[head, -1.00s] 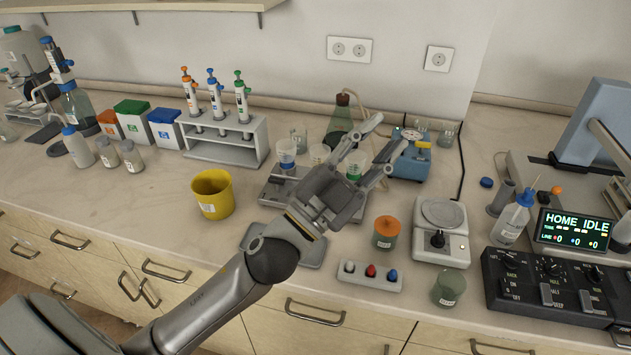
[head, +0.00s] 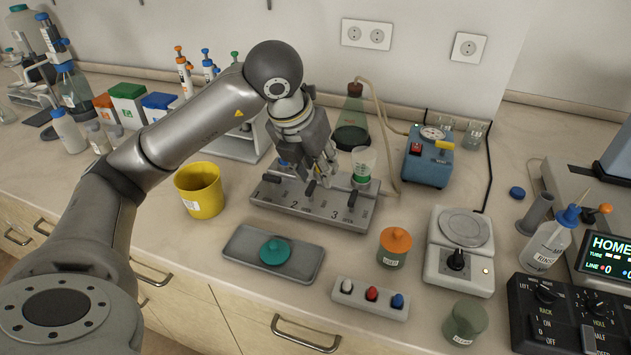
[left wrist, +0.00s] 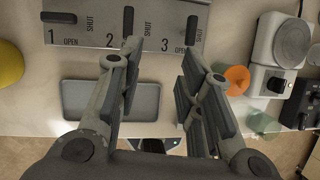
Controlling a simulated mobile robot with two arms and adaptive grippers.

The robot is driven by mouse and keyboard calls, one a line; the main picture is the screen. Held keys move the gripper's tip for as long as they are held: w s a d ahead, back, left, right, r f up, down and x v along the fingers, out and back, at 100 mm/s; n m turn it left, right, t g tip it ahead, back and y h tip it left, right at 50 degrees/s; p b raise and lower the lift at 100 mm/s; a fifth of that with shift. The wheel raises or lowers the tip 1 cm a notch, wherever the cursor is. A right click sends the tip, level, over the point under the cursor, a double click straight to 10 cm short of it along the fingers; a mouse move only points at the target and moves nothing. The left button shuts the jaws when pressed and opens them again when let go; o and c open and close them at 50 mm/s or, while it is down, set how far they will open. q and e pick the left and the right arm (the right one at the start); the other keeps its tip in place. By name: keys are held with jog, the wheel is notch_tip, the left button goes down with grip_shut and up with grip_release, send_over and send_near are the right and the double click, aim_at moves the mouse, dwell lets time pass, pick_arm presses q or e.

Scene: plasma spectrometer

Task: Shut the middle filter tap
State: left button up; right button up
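The grey filter manifold (head: 325,209) stands mid-bench, with three dark taps numbered 1, 2 and 3. It also shows along the top of the left wrist view (left wrist: 88,40). There the middle tap (left wrist: 128,18) points up and down the picture, as does tap 3 (left wrist: 191,30). Tap 1 (left wrist: 59,17) lies crosswise. OPEN and SHUT are printed beside the taps. In the head view the middle tap (head: 310,190) is just in front of my left gripper (head: 313,172). That gripper points down over the manifold's rear, fingers apart and empty. My right gripper is out of view.
A green-marked cup (head: 364,168) stands on the manifold near tap 3; the gripper hides other cups. A flask (head: 351,125) and blue pump (head: 428,160) are behind. A grey tray (head: 240,243) with a teal lid, an orange-lidded jar (head: 394,247) and yellow bucket (head: 199,191) stand nearby.

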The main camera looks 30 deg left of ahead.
aim_at(310, 186)
pick_arm(q)
jog(key=shift+n+y, duration=0.5)
jog(key=shift+y, duration=0.3)
jog(key=w+a+f, duration=0.1)
jog(key=f, duration=0.2)
jog(key=w+a+f, duration=0.1)
jog(key=a+f, duration=0.1)
jog(key=f, duration=0.1)
jog(key=w+a+f+p, duration=0.1)
jog(key=w+f, duration=0.1)
jog(key=f, duration=0.1)
jog(key=shift+a, duration=0.15)
grip_shut()
